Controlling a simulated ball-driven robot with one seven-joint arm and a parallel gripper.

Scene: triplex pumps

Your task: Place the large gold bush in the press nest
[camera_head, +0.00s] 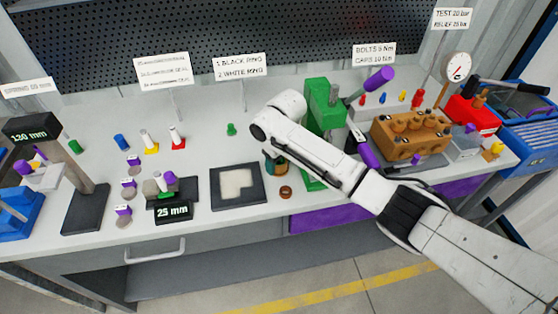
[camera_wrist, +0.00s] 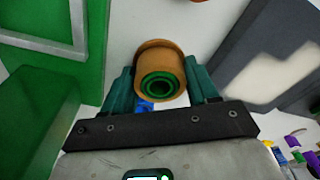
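The large gold bush (camera_wrist: 157,52) sits between the teal fingers of my gripper (camera_wrist: 160,85) in the wrist view, with a finger against each side. A green ring shows inside its bore. In the head view my gripper (camera_head: 276,163) points down over the bench, just left of the green press (camera_head: 323,110), and the bush there is mostly hidden by the fingers. The press's green base (camera_head: 311,181) shows below my arm. The press nest is hidden behind my arm in the head view, and I cannot make it out in the wrist view.
A small brown ring (camera_head: 286,192) lies on the bench below my gripper. A dark tray with a pale insert (camera_head: 237,184) lies to its left. A brown pump block (camera_head: 411,137) stands right of the press. The bench behind my gripper is mostly clear.

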